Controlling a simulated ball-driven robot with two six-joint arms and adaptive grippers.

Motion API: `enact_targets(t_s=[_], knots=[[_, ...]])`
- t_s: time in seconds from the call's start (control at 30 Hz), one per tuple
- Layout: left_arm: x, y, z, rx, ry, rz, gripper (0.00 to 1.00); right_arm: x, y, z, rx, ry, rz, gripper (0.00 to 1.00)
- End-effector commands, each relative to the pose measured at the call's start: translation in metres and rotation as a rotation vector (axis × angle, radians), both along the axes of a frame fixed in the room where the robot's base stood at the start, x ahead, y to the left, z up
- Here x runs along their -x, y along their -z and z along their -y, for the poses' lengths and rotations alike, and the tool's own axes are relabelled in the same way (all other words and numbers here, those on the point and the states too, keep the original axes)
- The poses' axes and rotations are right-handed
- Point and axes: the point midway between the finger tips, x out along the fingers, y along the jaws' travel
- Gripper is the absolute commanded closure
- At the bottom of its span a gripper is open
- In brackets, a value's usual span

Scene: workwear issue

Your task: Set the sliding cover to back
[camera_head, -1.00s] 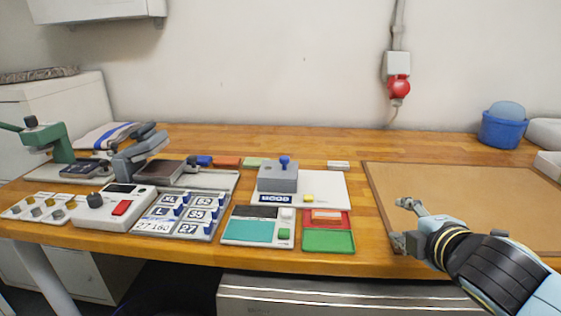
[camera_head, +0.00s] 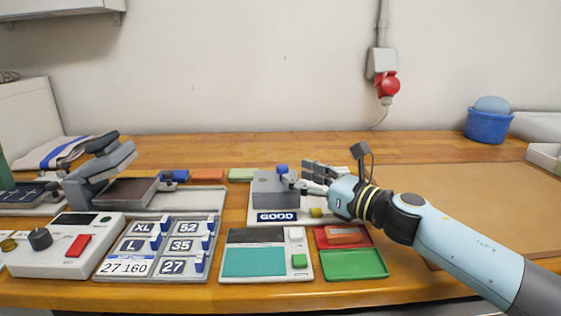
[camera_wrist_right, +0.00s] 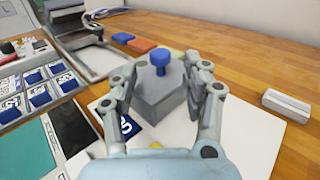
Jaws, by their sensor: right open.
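The sliding cover is a grey block (camera_head: 272,196) with a blue knob (camera_head: 282,169) on top. It sits at the left part of a white board, with a blue "GOOD" label (camera_head: 277,216) at its front. In the right wrist view the cover (camera_wrist_right: 158,98) and its knob (camera_wrist_right: 160,60) show between my fingers. My right gripper (camera_head: 299,174) is open, just right of the knob in the head view, its fingers spread toward the cover. Whether a finger touches the cover I cannot tell. My left gripper is not in view.
A yellow button (camera_head: 316,212) is on the white board. A red and green tray (camera_head: 353,264) and a teal-screened panel (camera_head: 253,262) lie in front. Orange (camera_head: 208,175) and green (camera_head: 241,174) blocks stand behind. A brown mat (camera_head: 455,200) lies at right.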

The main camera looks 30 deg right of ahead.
Motion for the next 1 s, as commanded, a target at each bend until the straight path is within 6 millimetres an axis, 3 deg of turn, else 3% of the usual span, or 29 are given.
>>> enact_targets(t_s=[0.1, 0.3, 0.67, 1.0], knots=[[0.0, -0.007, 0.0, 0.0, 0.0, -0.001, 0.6, -0.023, -0.003, -0.008, -0.006, 0.002, 0.001, 0.52], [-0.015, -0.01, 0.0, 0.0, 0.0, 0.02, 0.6, -0.047, 0.0, -0.016, -0.003, 0.001, -0.001, 0.52], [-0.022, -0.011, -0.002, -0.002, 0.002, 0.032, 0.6, -0.053, 0.001, -0.019, -0.003, 0.001, -0.002, 0.52], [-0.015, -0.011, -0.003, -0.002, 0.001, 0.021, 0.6, -0.053, 0.001, -0.018, -0.003, 0.001, -0.002, 0.95]])
